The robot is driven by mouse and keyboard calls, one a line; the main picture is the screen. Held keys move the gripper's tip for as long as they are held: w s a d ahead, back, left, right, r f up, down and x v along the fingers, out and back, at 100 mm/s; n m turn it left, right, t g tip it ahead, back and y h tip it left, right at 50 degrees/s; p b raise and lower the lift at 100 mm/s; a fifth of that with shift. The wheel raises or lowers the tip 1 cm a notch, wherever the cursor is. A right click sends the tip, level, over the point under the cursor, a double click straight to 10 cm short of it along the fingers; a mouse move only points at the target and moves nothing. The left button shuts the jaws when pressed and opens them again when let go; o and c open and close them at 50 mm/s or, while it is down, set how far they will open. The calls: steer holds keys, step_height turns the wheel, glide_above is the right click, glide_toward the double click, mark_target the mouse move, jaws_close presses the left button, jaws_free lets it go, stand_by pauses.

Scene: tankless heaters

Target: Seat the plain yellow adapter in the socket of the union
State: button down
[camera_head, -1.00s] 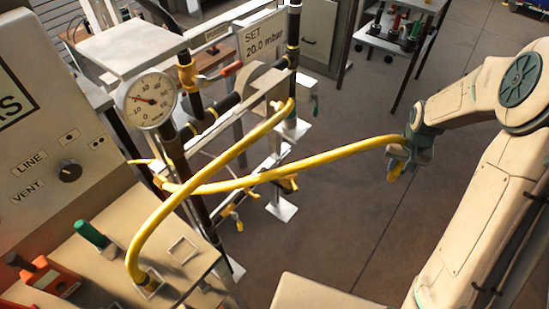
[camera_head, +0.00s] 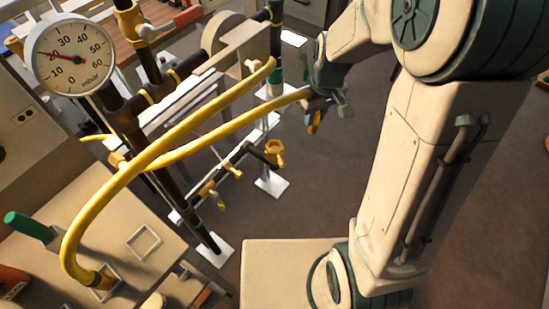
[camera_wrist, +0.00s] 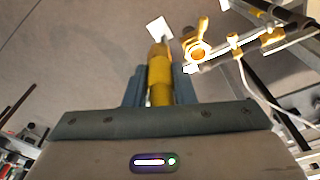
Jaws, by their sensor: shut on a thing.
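My gripper (camera_wrist: 160,82) is shut on the plain yellow adapter (camera_wrist: 159,68), which sticks out beyond the fingertips in the wrist view. In the head view my gripper (camera_head: 318,112) is right of the pipe frame, and only a small yellow part of the adapter (camera_head: 311,127) shows. A yellow ring-shaped fitting (camera_head: 274,152), apparently the union, opens upward at the end of a dark pipe, below and left of my gripper. In the wrist view this fitting (camera_wrist: 198,50) lies right of the adapter's tip, with a visible gap between them.
A yellow hose (camera_head: 215,137) runs from the pipe frame toward my wrist. Another hose (camera_head: 95,205) arches to the bench at left. A dial gauge (camera_head: 75,52) stands on the frame. White foot plates (camera_head: 272,187) rest on the floor. Open floor lies below the fitting.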

steer(key=s+a+f+n+b, duration=0.2)
steer(key=s+n+b, duration=0.1)
steer(key=s, duration=0.2)
steer(key=shift+w+a+f+b, duration=0.15)
steer(key=shift+w+a+f, duration=1.2)
steer(key=shift+f, duration=0.45)
steer(key=shift+w+a+f+b, duration=0.1)
steer(key=shift+w+a+f, duration=1.25)
steer(key=shift+f, duration=0.45)
steer(key=shift+w+a+f+b, duration=0.15)
steer(key=shift+w+a+f, duration=1.2)
steer(key=shift+f, duration=0.45)
steer(key=shift+s, duration=0.15)
steer(key=shift+f, duration=0.2)
steer(key=c, duration=1.2)
jaws_free()
steer(key=shift+a, duration=0.1)
